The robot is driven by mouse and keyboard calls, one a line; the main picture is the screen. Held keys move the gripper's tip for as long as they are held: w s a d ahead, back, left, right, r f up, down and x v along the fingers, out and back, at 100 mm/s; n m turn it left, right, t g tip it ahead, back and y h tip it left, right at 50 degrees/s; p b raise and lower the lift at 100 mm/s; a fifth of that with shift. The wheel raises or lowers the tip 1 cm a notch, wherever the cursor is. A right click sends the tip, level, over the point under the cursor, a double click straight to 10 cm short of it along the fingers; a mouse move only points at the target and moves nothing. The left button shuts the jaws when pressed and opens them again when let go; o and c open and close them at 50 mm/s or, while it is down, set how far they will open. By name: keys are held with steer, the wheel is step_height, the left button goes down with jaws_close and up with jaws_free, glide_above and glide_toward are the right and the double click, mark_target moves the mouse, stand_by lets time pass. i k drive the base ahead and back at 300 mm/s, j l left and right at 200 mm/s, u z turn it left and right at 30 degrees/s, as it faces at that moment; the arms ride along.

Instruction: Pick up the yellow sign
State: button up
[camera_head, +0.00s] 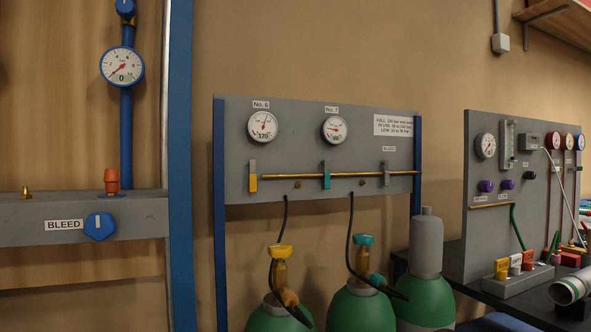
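A small upright yellow piece (501,269), which looks like the yellow sign, stands in a grey block (512,285) at the lower right. A white piece (515,264) and a red piece (527,259) stand beside it in the same block. Any text on the yellow piece is too small to read. My gripper is not in view.
The block sits on a dark table (484,292) before a grey gauge panel (466,248). A pale cylinder (574,288) lies right of the block. Green gas bottles (361,311) with hoses stand left of the table. A blue post (181,170) rises further left.

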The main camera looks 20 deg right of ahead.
mark_target(500, 266)
steer(key=k+l+z, duration=0.1)
steer(key=z, duration=1.35)
